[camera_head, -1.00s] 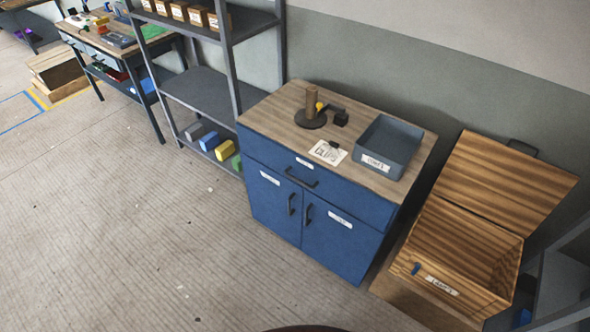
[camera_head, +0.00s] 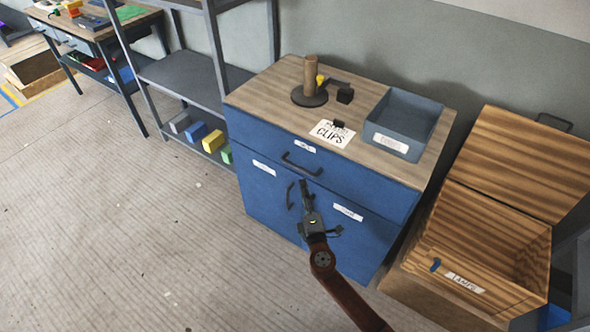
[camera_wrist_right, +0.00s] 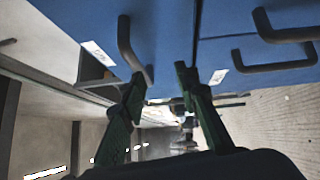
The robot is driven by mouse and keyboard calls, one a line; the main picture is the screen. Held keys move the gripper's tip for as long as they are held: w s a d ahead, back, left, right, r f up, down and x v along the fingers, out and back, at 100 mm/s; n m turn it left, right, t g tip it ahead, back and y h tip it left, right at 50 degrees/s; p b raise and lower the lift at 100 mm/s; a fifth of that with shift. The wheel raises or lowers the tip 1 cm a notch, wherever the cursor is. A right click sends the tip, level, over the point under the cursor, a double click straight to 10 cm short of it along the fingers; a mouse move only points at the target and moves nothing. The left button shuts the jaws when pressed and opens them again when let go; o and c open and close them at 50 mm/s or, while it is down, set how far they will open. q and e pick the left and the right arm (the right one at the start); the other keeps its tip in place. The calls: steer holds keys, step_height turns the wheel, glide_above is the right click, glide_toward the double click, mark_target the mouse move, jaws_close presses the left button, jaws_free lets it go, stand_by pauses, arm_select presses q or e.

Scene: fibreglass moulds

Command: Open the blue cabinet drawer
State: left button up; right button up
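The blue cabinet (camera_head: 275,205) has a wide top drawer (camera_head: 350,180) above two doors. The drawer is shut, its front flush, with a black bar handle (camera_head: 302,166) near its middle. My right gripper (camera_head: 305,186) is in front of the cabinet, just below the drawer handle, and hides the right door's handle. The left door's handle (camera_head: 290,196) shows beside it. In the right wrist view, the fingers (camera_wrist_right: 160,72) are spread with nothing between them. A dark handle (camera_wrist_right: 125,45) is near the left finger; I cannot tell whether they touch. My left gripper is out of view.
On the cabinet top are a grey bin (camera_head: 404,125), a clips card (camera_head: 332,134) and a dark stand with a brown cylinder (camera_head: 310,78). An open wooden chest (camera_head: 475,245) stands at right, a grey shelf (camera_head: 185,78) at left. The floor at left is clear.

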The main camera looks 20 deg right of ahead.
mark_target(297, 166)
steer(key=shift+t, duration=0.4)
steer(key=w+r, duration=0.1)
steer(key=w, duration=0.1)
steer(key=w+r, duration=0.1)
steer(key=w, duration=0.1)
steer(key=w+r+b, duration=0.1)
steer(key=w, duration=0.1)
steer(key=shift+w+r, duration=0.3)
steer(key=shift+w, duration=0.1)
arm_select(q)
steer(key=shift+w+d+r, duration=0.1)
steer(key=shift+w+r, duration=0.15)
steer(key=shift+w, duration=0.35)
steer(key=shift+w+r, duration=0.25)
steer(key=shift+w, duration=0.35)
arm_select(e)
steer(key=shift+w+r, duration=0.1)
steer(key=shift+w, duration=0.4)
steer(key=shift+c, duration=0.7)
jaws_close()
